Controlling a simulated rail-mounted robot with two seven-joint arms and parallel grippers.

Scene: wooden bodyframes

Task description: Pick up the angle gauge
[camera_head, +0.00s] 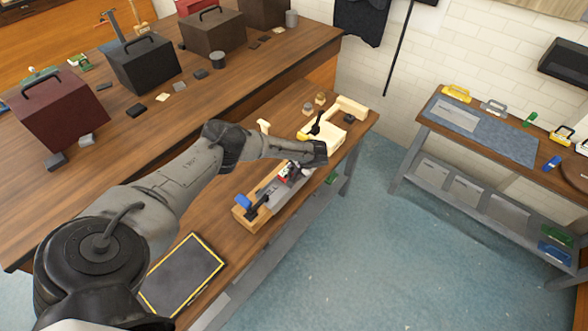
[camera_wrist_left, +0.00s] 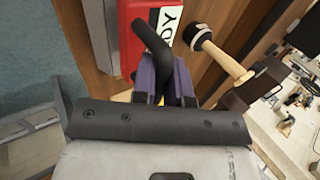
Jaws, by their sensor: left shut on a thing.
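My left gripper (camera_wrist_left: 166,78) has purple fingers shut on a black bent-ended piece (camera_wrist_left: 151,38) in the left wrist view. The piece lies against a red box with a white label (camera_wrist_left: 137,20); I cannot tell whether they are joined. A little yellow shows low between the fingers. I cannot tell whether the held piece is the angle gauge. In the head view the left wrist (camera_head: 314,153) is over the bench's right end and hides most of what it holds. My right gripper is not in view.
A blue-handled tool (camera_head: 244,202) on a wooden block and a cream wooden piece (camera_head: 347,107) flank the wrist. A dark yellow-edged tray (camera_head: 184,273) lies nearer. A mallet (camera_wrist_left: 222,57) lies close by in the wrist view. A side bench (camera_head: 490,130) stands right across open floor.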

